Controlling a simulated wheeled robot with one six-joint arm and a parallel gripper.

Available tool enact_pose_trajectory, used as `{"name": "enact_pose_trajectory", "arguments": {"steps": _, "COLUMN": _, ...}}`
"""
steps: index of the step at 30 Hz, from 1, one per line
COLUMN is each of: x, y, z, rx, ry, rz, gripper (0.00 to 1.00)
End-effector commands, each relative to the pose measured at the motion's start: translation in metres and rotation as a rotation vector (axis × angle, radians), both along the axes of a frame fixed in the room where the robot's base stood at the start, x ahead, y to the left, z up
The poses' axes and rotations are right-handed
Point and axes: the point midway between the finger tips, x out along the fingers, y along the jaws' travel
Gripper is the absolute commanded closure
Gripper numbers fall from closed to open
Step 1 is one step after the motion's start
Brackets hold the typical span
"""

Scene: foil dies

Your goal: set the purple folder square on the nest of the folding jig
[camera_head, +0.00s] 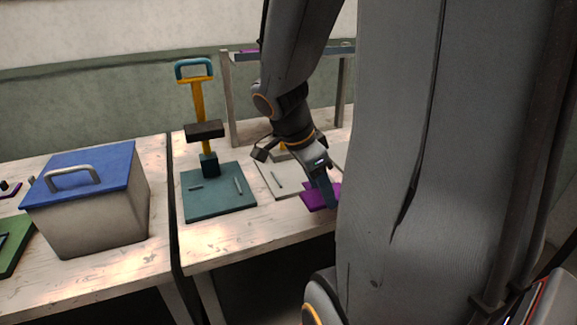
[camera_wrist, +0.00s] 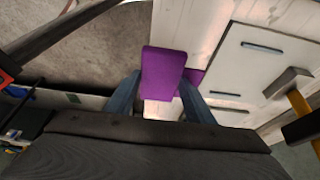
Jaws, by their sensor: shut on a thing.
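My gripper (camera_head: 328,198) is shut on the purple folder (camera_head: 312,198) near the front edge of the right table. In the wrist view the folder (camera_wrist: 163,73) stands out between the two blue-grey fingers of my gripper (camera_wrist: 160,105). A darker purple patch (camera_wrist: 196,76) shows just right of it; I cannot tell if it is part of the folder or another piece. A pale plate (camera_head: 268,181) with dark bars lies beside the folder, also in the wrist view (camera_wrist: 262,68). A teal plate (camera_head: 215,205) with a yellow post stands left. Which is the folding jig is unclear.
A grey box (camera_head: 105,215) with a blue lid (camera_head: 85,165) stands on the left table, across a narrow gap. A raised shelf (camera_head: 285,56) stands behind the plates. A yellow upright (camera_wrist: 300,105) is at the wrist view's right. Bare wood shows in front of the teal plate.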

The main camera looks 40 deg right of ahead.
Motion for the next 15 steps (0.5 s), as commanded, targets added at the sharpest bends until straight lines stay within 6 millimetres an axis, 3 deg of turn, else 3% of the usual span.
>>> {"name": "enact_pose_trajectory", "arguments": {"steps": 15, "x": 0.108, "y": -0.028, "z": 0.000, "rx": 0.000, "ry": 0.002, "rz": 0.001, "gripper": 0.78}}
